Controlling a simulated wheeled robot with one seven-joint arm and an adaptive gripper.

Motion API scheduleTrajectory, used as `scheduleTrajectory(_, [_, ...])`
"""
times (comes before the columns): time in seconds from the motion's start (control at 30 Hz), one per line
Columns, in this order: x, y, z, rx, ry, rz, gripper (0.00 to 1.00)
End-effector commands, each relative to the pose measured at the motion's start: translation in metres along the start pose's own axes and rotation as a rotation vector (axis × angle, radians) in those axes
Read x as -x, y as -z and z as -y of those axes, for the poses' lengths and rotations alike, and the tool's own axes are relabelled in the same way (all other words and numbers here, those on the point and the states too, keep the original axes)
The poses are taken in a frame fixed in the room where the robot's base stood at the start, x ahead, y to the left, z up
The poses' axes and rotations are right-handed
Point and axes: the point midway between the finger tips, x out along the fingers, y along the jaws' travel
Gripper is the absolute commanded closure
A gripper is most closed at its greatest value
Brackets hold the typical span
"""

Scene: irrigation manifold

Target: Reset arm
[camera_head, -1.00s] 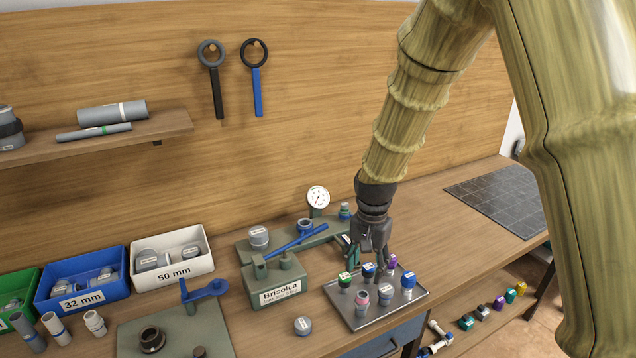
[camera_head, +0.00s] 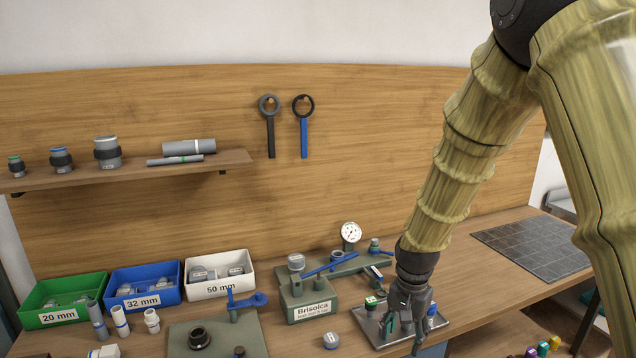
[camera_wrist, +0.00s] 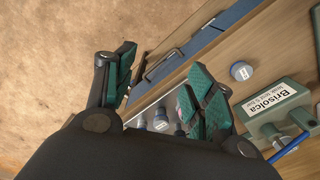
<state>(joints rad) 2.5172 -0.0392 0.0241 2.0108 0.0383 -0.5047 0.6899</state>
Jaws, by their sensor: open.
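My arm reaches down from the upper right in the head view. My gripper (camera_head: 405,322) hangs over the metal tray (camera_head: 442,322) at the front right of the bench and hides much of it. In the wrist view my gripper (camera_wrist: 160,95) has its green-padded fingers spread wide apart, with nothing held between them. Below the fingers, part of the tray (camera_wrist: 152,108) and a few small fittings show. A green-topped fitting (camera_head: 371,302) and a blue-topped fitting (camera_head: 432,309) stand on the tray beside the gripper.
The Brisolca block (camera_head: 308,305) with its gauge (camera_head: 350,233) stands left of the gripper. A loose grey cap (camera_head: 331,340) lies in front. Bins (camera_head: 222,290) line the left. A dark grid mat (camera_head: 535,247) lies clear at right.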

Motion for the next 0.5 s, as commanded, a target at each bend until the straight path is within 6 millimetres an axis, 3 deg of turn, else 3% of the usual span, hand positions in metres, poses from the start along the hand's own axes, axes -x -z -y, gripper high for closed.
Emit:
scheduleTrajectory(0.37, [-0.071, -0.018, -0.021, 0.077, -0.001, 0.006, 0.46])
scheduleTrajectory(0.5, [-0.109, -0.031, -0.036, 0.122, -0.002, 0.01, 0.46])
